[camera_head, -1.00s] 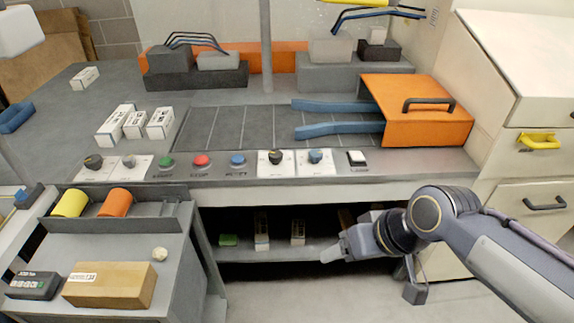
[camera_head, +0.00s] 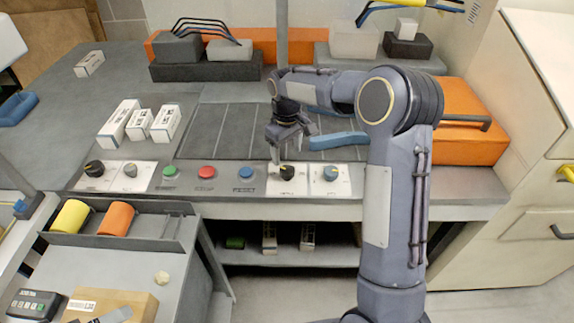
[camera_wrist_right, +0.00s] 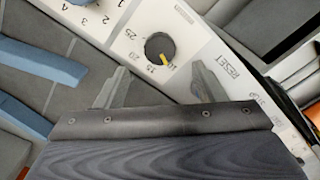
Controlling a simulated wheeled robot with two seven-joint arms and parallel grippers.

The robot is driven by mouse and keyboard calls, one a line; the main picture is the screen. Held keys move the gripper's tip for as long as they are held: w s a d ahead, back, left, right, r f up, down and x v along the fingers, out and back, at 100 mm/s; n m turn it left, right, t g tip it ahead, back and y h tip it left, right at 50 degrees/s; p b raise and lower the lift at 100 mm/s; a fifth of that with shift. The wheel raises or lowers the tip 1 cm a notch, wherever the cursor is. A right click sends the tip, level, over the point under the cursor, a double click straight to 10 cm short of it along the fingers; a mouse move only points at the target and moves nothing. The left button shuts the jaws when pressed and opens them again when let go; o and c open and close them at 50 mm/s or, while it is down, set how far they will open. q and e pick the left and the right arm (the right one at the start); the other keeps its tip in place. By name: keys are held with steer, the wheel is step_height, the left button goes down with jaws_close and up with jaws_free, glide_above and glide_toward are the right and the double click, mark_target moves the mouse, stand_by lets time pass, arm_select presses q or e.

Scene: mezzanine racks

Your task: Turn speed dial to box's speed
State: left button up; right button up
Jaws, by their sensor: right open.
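A black dial (camera_head: 287,172) sits on a white plate in the front control strip. In the right wrist view the dial (camera_wrist_right: 160,47) has a yellow pointer toward the lower right, near a mark that looks like 10; 15 and 25 also show. My right gripper (camera_head: 280,150) is just above and behind the dial. Its two fingers (camera_wrist_right: 160,82) are apart and empty, one on each side of the dial's near edge, not closed on it. A cardboard box (camera_head: 140,303) with a white label lies on the front-left stand; its text is unreadable. A grey piece, perhaps my left gripper, overlaps the box.
White cartons (camera_head: 118,124) stand at left.

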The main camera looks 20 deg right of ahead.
mark_target(287, 169)
step_height(287, 169, down, 7)
steer(key=shift+r+p, duration=0.1)
steer(key=shift+p, duration=0.35)
steer(key=c, duration=1)
steer(key=m+b, duration=0.1)
steer(key=m, duration=0.2)
steer(key=shift+m+b, duration=0.3)
steer(key=shift+b, duration=0.1)
steer(key=m+b, duration=0.1)
steer(key=m, duration=0.4)
